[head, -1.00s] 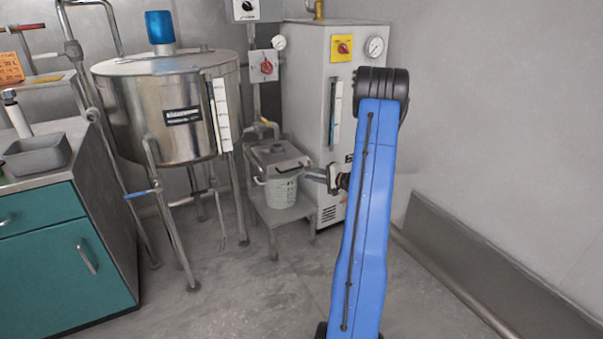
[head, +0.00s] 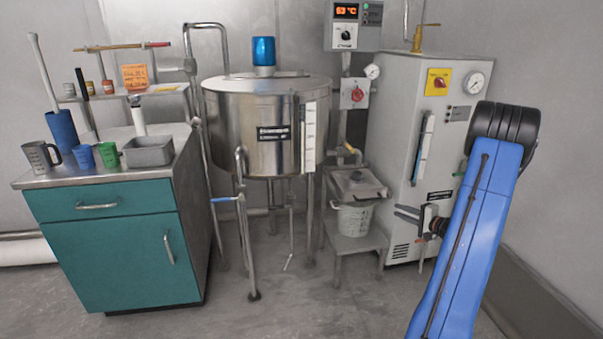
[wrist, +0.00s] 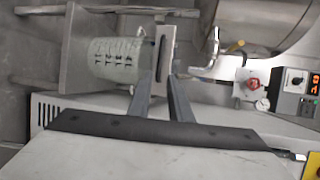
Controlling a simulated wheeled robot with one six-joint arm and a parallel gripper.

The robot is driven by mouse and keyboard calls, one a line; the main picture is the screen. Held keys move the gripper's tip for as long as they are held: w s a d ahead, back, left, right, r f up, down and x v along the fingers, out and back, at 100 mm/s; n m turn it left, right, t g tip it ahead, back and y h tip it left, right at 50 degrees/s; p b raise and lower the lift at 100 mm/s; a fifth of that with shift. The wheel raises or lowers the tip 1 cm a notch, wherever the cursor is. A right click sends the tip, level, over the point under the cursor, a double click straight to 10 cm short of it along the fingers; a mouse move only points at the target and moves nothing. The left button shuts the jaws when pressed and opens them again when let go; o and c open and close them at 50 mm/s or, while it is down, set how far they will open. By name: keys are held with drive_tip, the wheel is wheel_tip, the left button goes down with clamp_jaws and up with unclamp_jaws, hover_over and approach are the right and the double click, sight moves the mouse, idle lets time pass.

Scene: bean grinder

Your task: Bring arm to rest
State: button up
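My arm (head: 476,228) is a blue link with a black joint at its top, on the right of the head view. My gripper (head: 400,213) points left from behind it, in front of the grey cabinet. Its two fingers show apart with nothing between them; in the wrist view, the gripper (wrist: 163,78) is also open and empty. The fingers point toward the white bucket (head: 354,220) and its grey lid (head: 358,183) without visibly touching them. The bucket (wrist: 115,58) with volume marks and the lid show sideways in the wrist view.
The grey cabinet (head: 400,150) stands close behind my arm. The bucket rests on a low stand (head: 352,243) beside a steel kettle (head: 230,125) on legs. A teal counter (head: 115,245) with cups stands at left. Floor in front (head: 300,310) is clear.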

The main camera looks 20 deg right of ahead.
drive_tip(key=s+a+r+n+g+y, duration=0.25)
drive_tip(key=a+r, duration=0.25)
drive_tip(key=a, duration=0.8)
drive_tip(key=s+a+r+n+g+y, duration=0.15)
drive_tip(key=a+r+n+g, duration=0.3)
drive_tip(key=a, duration=0.75)
drive_tip(key=s+a+r+n+g+y, duration=0.15)
drive_tip(key=a+r, duration=0.35)
drive_tip(key=a, duration=0.8)
drive_tip(key=s+a+r+n+g+h, duration=0.3)
drive_tip(key=s+a+n+g, duration=0.15)
drive_tip(key=s+a, duration=0.8)
drive_tip(key=s+d+r+n+t+h, duration=0.1)
drive_tip(key=s+n+h, duration=0.3)
drive_tip(key=s, duration=1)
drive_tip(key=shift+s+d+t+h, duration=0.3)
drive_tip(key=shift+s+t+h, duration=0.1)
drive_tip(key=shift+t+h, duration=0.15)
